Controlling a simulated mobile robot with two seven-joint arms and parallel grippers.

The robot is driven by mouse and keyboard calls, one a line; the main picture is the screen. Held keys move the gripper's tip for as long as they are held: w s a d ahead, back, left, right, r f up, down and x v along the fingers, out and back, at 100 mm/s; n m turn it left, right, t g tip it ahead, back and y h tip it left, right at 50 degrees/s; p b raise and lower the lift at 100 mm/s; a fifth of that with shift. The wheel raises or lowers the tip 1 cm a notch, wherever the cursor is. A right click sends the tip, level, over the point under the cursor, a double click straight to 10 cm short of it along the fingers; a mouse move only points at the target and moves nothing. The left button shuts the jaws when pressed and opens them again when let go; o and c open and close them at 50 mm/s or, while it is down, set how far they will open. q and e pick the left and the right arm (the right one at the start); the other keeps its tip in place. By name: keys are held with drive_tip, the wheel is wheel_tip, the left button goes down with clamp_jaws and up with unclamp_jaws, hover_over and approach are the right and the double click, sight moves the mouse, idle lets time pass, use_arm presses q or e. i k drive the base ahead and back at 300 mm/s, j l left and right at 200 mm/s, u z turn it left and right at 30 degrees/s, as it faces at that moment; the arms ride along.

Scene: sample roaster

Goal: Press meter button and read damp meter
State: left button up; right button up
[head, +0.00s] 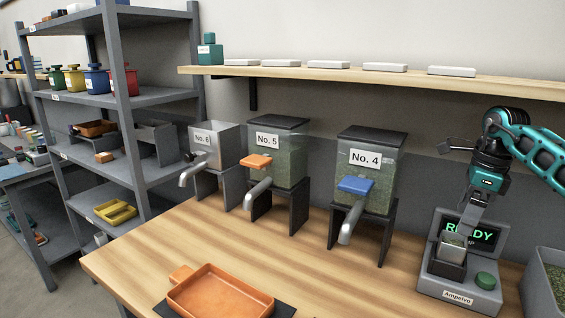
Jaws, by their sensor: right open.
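The damp meter (459,289) is a grey device at the right end of the wooden counter, with a label at its front. Its dark screen (484,236) shows green letters that read as READY, partly covered by my gripper. A round green button (487,280) sits on its front right. A small metallic cup (452,248) stands in a dark holder at its left. My right gripper (466,224) comes down from the upper right and is open, in front of the screen and just above the cup; whether it touches the cup is unclear. My left gripper is out of view.
Dispensers No. 6 (221,138), No. 5 (283,165) and No. 4 (374,187) stand left of the meter. An orange tray (220,292) lies at the front. A grey bin (546,289) is right of the meter. A shelf (320,77) runs above.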

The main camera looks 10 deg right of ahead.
sight(485, 280)
drive_tip(key=k+j, duration=0.35)
drive_tip(key=j, duration=0.15)
drive_tip(key=k+j, duration=0.4)
